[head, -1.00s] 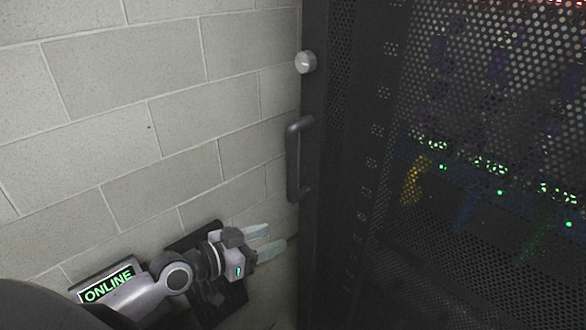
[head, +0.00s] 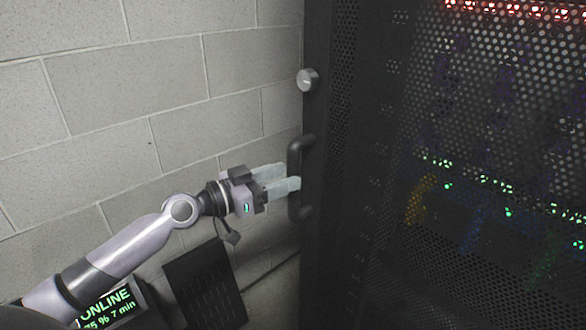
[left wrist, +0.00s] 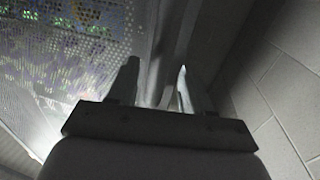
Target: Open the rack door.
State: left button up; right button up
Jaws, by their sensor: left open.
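The rack door (head: 470,120) is a dark perforated panel on the right of the head view, and it looks shut. Its black vertical bar handle (head: 295,208) is at the door's left edge. My left gripper (head: 290,176) reaches in from the left with pale fingers spread, its tips at the middle of the handle. The fingers hide part of the bar, and I cannot tell whether they touch it. In the left wrist view the open gripper (left wrist: 158,66) points at a dim upright edge, with the mesh door (left wrist: 80,50) to the left. My right gripper is out of view.
A round silver knob (head: 308,80) sits above the handle. A pale block wall (head: 110,90) stands close on the left. A lit "ONLINE" display (head: 108,304) and a dark slotted panel (head: 205,285) are low, near my left arm. Cables and lights show behind the mesh.

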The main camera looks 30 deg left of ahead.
aim_at(293, 174)
pick_arm(q)
jog(key=shift+p+x, duration=0.4)
jog(key=shift+x, duration=1.25)
jog(key=shift+s, duration=0.1)
jog(key=shift+c, duration=0.3)
grip_shut()
jog(key=shift+s+f, duration=0.1)
